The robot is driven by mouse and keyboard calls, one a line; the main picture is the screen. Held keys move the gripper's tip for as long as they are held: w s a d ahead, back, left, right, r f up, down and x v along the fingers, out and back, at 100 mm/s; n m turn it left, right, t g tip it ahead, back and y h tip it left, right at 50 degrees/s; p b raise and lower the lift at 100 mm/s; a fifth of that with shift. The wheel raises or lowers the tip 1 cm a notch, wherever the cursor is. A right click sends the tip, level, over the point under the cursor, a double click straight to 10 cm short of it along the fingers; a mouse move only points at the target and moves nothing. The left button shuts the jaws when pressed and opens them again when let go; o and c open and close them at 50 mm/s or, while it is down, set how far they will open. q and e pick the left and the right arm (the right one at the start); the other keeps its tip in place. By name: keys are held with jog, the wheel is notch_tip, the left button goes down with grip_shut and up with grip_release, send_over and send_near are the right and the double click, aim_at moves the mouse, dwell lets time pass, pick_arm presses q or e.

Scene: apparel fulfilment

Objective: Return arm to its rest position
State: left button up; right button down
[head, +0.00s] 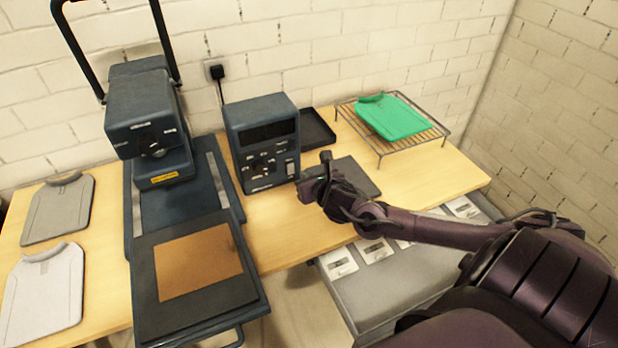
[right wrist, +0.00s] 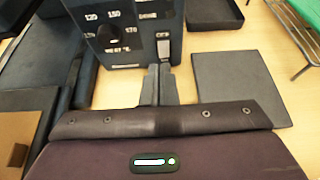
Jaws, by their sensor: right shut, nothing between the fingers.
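My right gripper (head: 322,172) reaches in from the right in the head view, above the table in front of the control box. It is shut and empty. In the right wrist view its closed fingers (right wrist: 158,85) point toward the front of the control box (right wrist: 125,30), which carries a dial and a switch. The control box (head: 263,140) stands beside the heat press (head: 150,110). A dark flat pad (head: 355,175) lies on the table just beyond the gripper, and it also shows in the right wrist view (right wrist: 238,85). My left gripper does not show.
A wire rack (head: 437,133) holding a green garment (head: 393,117) stands at the back right. Two grey garments (head: 58,208) (head: 43,287) lie at the left.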

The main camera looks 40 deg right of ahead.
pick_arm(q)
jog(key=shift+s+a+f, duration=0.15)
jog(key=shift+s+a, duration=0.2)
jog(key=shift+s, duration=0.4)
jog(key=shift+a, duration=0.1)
